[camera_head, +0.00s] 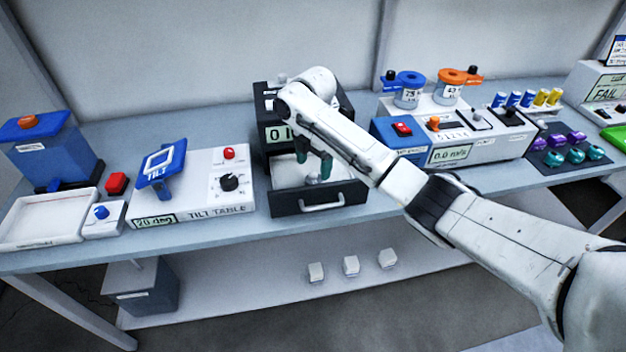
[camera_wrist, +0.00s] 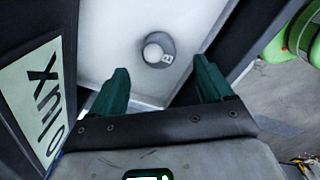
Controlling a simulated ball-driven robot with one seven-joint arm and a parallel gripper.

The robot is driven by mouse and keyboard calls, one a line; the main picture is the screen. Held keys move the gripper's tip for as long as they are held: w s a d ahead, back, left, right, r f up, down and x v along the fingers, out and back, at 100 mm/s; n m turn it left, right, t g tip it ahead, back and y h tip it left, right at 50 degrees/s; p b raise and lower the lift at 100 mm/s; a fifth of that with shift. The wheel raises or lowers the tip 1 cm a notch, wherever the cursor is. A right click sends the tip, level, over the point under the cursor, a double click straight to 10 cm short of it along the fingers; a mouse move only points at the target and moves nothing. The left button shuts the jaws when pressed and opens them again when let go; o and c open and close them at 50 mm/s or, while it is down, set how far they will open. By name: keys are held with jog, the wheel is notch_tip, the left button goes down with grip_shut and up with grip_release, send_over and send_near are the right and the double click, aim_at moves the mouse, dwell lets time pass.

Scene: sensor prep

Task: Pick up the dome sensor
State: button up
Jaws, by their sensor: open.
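The dome sensor (camera_wrist: 159,49) is a small grey round base with a white dome and a small label. It sits on the white floor of an open drawer (camera_wrist: 105,35), and in the head view it is a small shape (camera_head: 313,179) partly hidden by my fingers. My gripper (camera_head: 313,163) points down into the drawer above the sensor. In the wrist view my gripper (camera_wrist: 161,75) has its two green fingers spread apart with nothing between them. The sensor lies just beyond the fingertips, roughly centred between them.
The drawer's dark front with a handle (camera_head: 322,202) and the dark cabinet with a display (camera_head: 281,133) stand close around my gripper. The tilt table (camera_head: 190,200) is to the left. A blue and white instrument (camera_head: 455,140) stands to the right, beyond my arm.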

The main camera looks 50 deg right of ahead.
aim_at(314, 175)
jog(key=shift+w+d+f+p, duration=0.15)
jog(key=shift+f+p, duration=0.35)
jog(key=shift+f, duration=2.1)
jog(key=c, duration=1.2)
jog(key=shift+o, duration=0.2)
